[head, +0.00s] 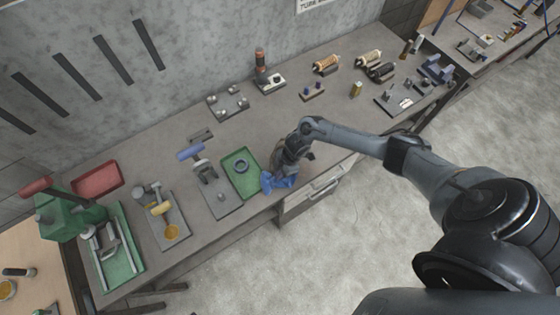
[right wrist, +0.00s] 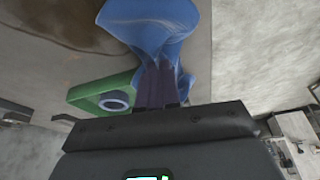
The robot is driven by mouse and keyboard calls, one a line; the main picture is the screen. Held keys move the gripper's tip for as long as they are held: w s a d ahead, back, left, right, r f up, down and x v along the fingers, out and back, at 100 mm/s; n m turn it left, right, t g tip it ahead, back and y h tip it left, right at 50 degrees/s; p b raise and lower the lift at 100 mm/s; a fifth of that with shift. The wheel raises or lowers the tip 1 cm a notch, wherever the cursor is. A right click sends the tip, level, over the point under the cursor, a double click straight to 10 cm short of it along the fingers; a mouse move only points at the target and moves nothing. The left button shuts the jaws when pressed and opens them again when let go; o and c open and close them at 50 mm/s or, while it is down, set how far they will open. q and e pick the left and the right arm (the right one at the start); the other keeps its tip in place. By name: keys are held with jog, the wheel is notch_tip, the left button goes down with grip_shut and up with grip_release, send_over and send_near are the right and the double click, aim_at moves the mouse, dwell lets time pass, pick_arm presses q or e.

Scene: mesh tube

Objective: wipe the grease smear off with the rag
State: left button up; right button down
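The blue rag (head: 277,181) hangs in folds from my right gripper (head: 283,172), at the front edge of the workbench (head: 335,125), just right of a green tray. In the right wrist view the rag (right wrist: 150,22) spreads out beyond the fingertips of my right gripper (right wrist: 158,82). The fingers are close together with rag cloth between and around them. A dull brownish stain, which looks like the grease smear (right wrist: 78,22), shows on the bench top left of the rag in the right wrist view. My left gripper is in no view.
More fixtures and parts line the back of the bench. Drawers (head: 318,189) are below its front edge.

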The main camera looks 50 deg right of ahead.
jog(key=shift+f+b, duration=0.3)
jog(key=shift+f, duration=0.5)
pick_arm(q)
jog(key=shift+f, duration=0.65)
pick_arm(e)
jog(key=shift+c, duration=1.4)
grip_release()
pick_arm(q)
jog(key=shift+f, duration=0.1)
pick_arm(e)
jog(key=shift+f, duration=0.1)
